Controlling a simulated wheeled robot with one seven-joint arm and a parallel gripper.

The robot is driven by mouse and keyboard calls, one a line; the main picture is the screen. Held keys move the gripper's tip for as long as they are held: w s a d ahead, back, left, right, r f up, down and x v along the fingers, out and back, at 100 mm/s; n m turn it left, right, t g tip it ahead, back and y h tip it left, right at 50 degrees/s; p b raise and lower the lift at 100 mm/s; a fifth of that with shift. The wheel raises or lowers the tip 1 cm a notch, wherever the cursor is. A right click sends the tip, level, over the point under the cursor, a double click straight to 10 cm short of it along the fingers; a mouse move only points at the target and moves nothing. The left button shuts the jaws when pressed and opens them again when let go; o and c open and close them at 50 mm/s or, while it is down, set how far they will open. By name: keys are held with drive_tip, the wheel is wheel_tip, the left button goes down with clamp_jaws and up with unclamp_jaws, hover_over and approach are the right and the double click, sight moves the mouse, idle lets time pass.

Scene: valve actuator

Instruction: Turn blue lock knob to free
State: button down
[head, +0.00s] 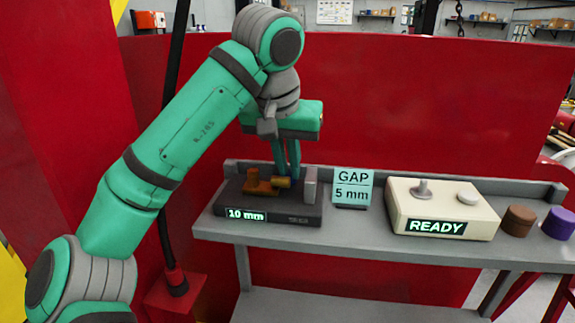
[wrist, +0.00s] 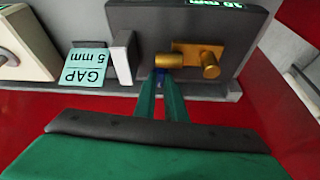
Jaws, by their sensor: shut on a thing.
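The dark grey actuator block (head: 262,207) sits on the grey shelf, and its display reads "10 mm". Brass fittings (head: 262,183) stand on its top; they also show in the wrist view (wrist: 190,57). The blue lock knob (wrist: 161,73) is a small patch of blue beside the nearer brass cylinder in the wrist view, mostly hidden by the fingertips. My gripper (head: 288,178) reaches down to the block from above, and its fingers are closed around the knob. In the head view the knob is hidden. The direction the knob points cannot be seen.
A light grey upright plate (head: 310,184) stands at the block's right end, close to the fingers. A "GAP 5 mm" sign (head: 352,187), a cream "READY" box (head: 440,208), a brown cylinder (head: 518,220) and a purple cylinder (head: 558,223) stand further right. A red wall (head: 430,110) rises behind.

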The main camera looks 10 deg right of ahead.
drive_tip(key=shift+n, duration=0.4)
drive_tip(key=c, duration=1.8)
unclamp_jaws()
drive_tip(key=shift+d, duration=0.2)
drive_tip(key=shift+a, duration=0.15)
drive_tip(key=shift+r, duration=0.2)
drive_tip(key=v, duration=1)
drive_tip(key=shift+s+r, duration=0.15)
drive_tip(key=shift+s, duration=0.05)
drive_tip(key=shift+w, duration=0.1)
